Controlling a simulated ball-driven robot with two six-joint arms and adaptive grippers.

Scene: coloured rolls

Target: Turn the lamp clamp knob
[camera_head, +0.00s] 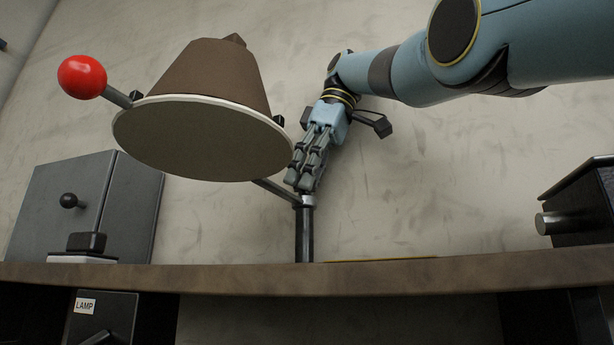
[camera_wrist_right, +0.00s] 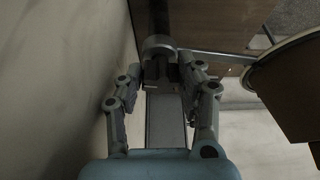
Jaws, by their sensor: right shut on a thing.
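The lamp has a brown cone shade (camera_head: 212,75) with a pale rim, hanging over the shelf at the left. A thin arm joins it to a dark upright post (camera_head: 304,232). A silver clamp collar (camera_head: 308,201) sits at the top of the post; the collar also shows in the right wrist view (camera_wrist_right: 159,44). My right gripper (camera_head: 303,188) reaches down to the collar from above. In the right wrist view its fingertips (camera_wrist_right: 173,74) are closed on the small dark clamp knob (camera_wrist_right: 172,71) beside the collar. The fingers hide most of the knob. My left gripper is not in view.
A red ball handle (camera_head: 82,77) sticks out from the shade. A grey box (camera_head: 75,195) with a black knob stands on the shelf (camera_head: 400,276) at the left. A dark box (camera_head: 585,205) stands at the right. The shelf between post and dark box is mostly clear.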

